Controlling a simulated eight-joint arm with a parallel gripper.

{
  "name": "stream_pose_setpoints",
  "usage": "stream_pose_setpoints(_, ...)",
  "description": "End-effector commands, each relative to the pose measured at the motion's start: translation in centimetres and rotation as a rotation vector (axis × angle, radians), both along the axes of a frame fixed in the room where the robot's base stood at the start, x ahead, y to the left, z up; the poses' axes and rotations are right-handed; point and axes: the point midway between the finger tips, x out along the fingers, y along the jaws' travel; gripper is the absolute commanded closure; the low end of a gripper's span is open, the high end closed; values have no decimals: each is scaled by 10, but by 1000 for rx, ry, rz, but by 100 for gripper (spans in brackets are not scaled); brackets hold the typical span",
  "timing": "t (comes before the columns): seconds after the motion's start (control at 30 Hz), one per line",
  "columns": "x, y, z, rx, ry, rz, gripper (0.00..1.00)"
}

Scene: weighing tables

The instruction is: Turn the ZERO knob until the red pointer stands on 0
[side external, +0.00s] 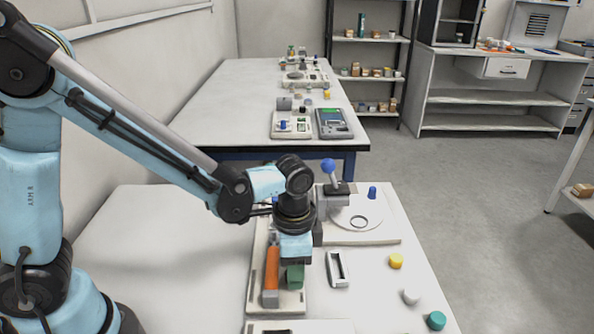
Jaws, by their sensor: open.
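My gripper (294,258) points down over a pale board (291,303) on the near table. Its fingers are hard to make out. A green block (295,277) is just below it and an orange bar (271,272) is to its left, both on the board. I cannot tell whether the gripper touches the green block. No ZERO marking, red pointer or scale can be read in this view. A small blue knob (372,192) stands on a white plate behind and to the right of my gripper. Another blue knob (282,125) shows on a device on the far table.
A grey post with a blue ball lever (328,166) stands close behind my gripper. A grey-white frame (337,269) lies to the right. Yellow (396,261), white (411,296) and teal (436,320) pieces lie near the right edge. The table's left side is clear.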

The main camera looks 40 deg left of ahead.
Motion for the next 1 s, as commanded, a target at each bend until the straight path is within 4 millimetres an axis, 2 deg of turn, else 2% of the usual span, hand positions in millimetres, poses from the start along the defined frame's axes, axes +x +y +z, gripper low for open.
stream_pose_setpoints(0.6,0,0,89,0,0,0,58)
stream_pose_setpoints(0.8,0,0,109,1,1,-1,58)
stream_pose_setpoints(1.0,0,0,115,1,1,-1,58)
